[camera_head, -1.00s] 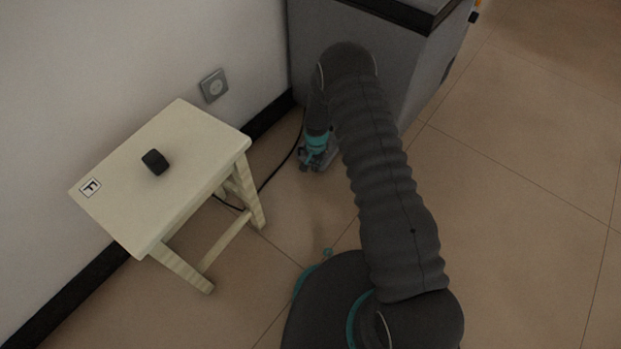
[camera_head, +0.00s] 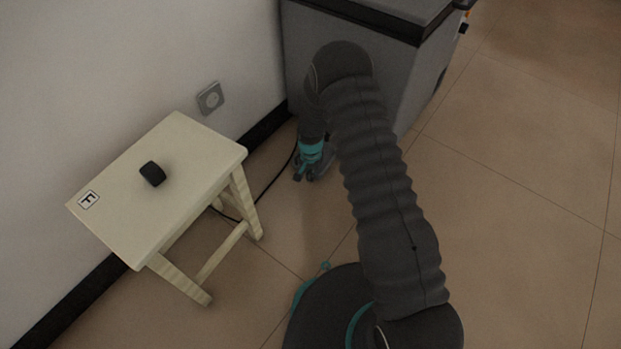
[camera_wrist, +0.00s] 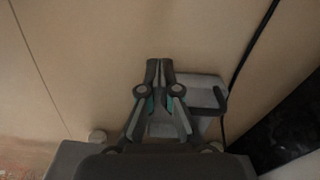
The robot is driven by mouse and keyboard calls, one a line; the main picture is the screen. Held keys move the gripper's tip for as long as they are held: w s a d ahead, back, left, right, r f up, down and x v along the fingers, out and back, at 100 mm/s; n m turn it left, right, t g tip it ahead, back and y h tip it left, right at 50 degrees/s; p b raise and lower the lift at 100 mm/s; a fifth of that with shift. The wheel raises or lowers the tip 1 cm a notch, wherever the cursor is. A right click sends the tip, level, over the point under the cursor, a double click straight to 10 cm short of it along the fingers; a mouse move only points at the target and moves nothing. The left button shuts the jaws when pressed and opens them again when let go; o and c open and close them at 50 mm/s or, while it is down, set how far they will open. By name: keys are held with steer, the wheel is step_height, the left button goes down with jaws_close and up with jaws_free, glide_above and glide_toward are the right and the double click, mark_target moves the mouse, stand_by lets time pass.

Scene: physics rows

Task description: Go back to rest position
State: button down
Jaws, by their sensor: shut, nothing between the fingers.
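My gripper (camera_head: 305,177) hangs at the end of my bent arm, between the stool and the grey cabinet, above the floor. In the wrist view the two fingers of my gripper (camera_wrist: 160,64) are together with nothing between them. A small black object (camera_head: 152,173) lies on top of the cream stool (camera_head: 205,150), to the left of my gripper. My gripper is apart from the stool and from that object.
A grey cabinet (camera_head: 400,75) with a dark top edge stands behind my arm. A wall socket (camera_head: 210,98) is above the stool. A black cable (camera_head: 270,183) runs across the floor; it also shows in the wrist view (camera_wrist: 245,57). Tiled floor (camera_head: 520,130) at right is clear.

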step_height(320, 180, up, 6)
steer(key=shift+a, duration=0.4)
steer(key=shift+s, duration=0.1)
